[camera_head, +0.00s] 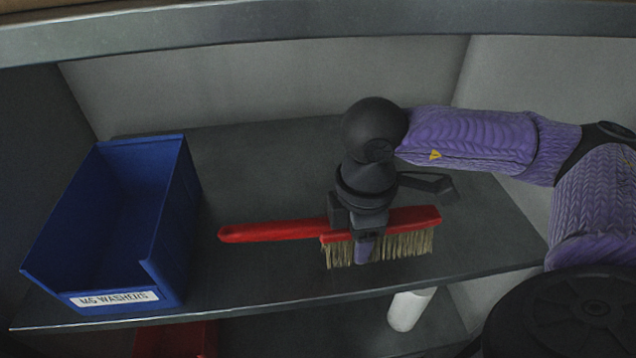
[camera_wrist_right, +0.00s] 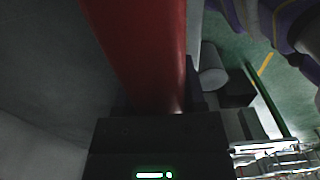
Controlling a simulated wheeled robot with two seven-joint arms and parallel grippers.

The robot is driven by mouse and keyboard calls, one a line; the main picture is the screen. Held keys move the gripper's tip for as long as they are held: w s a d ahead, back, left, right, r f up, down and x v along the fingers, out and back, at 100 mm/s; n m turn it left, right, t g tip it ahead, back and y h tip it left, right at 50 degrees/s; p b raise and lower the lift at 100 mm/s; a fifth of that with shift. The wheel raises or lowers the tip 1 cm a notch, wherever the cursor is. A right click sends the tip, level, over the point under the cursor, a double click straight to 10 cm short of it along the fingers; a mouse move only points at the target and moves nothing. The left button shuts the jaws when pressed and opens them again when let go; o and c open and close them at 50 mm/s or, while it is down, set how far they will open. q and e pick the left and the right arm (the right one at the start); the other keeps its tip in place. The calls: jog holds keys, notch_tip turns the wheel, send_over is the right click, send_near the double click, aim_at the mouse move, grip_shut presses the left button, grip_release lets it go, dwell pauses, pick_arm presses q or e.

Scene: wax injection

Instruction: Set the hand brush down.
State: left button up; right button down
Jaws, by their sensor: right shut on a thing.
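The hand brush (camera_head: 402,219) has a red handle that points left and pale bristles that face down. My right gripper (camera_head: 364,250) comes down over the brush from above and is shut on its red body. In the right wrist view the red body of the brush (camera_wrist_right: 145,45) runs up from the gripper (camera_wrist_right: 160,112). The brush is level over the grey shelf; I cannot tell whether its bristles touch the shelf. My left gripper is not in view.
A blue bin (camera_head: 168,230) labelled M6 WASHERS stands on the shelf (camera_head: 250,275) at the left. The shelf is bare between the bin and the brush. On a lower level are a red bin (camera_head: 175,340) and a white cylinder (camera_head: 410,309).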

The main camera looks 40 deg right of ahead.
jog(key=w, duration=0.1)
jog(key=w+d, duration=0.2)
jog(key=w, duration=0.1)
jog(key=b, duration=0.2)
send_over(335, 178)
jog(key=s+a, duration=0.2)
jog(key=shift+s+a, duration=0.1)
jog(key=shift+s, duration=0.05)
jog(key=shift+f, duration=0.3)
notch_tip(335, 178, down, 3)
jog(key=shift+f+b, duration=0.1)
jog(key=shift+b, duration=0.8)
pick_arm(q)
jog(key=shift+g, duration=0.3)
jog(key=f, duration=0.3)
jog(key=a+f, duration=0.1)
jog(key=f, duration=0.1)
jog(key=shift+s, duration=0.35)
